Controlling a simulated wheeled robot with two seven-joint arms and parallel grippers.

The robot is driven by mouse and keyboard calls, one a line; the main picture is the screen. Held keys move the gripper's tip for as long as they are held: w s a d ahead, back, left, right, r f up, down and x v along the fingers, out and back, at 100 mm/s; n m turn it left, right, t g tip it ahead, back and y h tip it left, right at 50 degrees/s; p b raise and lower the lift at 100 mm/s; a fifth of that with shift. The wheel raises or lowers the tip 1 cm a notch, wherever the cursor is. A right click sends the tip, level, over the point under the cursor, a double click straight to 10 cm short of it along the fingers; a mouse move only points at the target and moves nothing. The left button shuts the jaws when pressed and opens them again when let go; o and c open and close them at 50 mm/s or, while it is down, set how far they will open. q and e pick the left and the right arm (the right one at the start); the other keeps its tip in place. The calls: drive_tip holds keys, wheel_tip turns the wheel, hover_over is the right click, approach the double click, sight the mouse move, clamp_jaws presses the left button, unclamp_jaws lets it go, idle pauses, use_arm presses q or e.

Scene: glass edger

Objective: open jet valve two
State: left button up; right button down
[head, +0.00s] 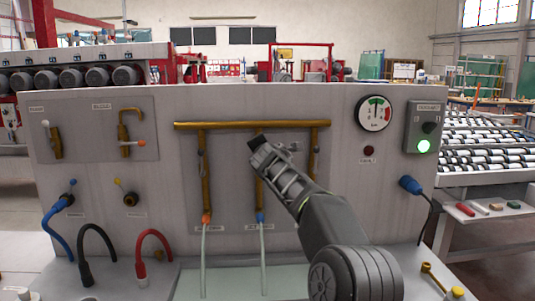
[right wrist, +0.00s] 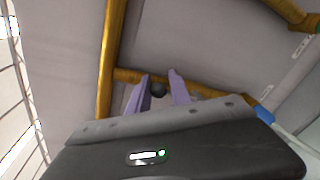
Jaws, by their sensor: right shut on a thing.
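The brass manifold (head: 230,125) runs across the grey panel with vertical drop pipes below it. The middle drop pipe (head: 259,190), with a blue nozzle (head: 260,217), carries jet valve two. My right gripper (head: 258,143) reaches this pipe just below the manifold and hides most of the valve. The handle's angle cannot be told. My left gripper is not in view.
The left drop pipe (head: 205,185) ends in an orange nozzle (head: 206,218). The right drop pipe (head: 313,150) is partly behind my arm. A gauge (head: 374,113) and a control box (head: 424,128) with a green light are at right. Hoses (head: 97,235) stand at lower left.

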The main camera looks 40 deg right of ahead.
drive_tip(key=shift+w+a+f+n, duration=0.3)
drive_tip(key=shift+w+a+f, duration=0.1)
drive_tip(key=shift+a+f, duration=0.2)
drive_tip(key=c, duration=1.2)
unclamp_jaws()
drive_tip(key=shift+r, duration=0.1)
drive_tip(key=shift+o, duration=0.6)
drive_tip(key=shift+r, duration=0.15)
drive_tip(key=shift+s+d, duration=0.1)
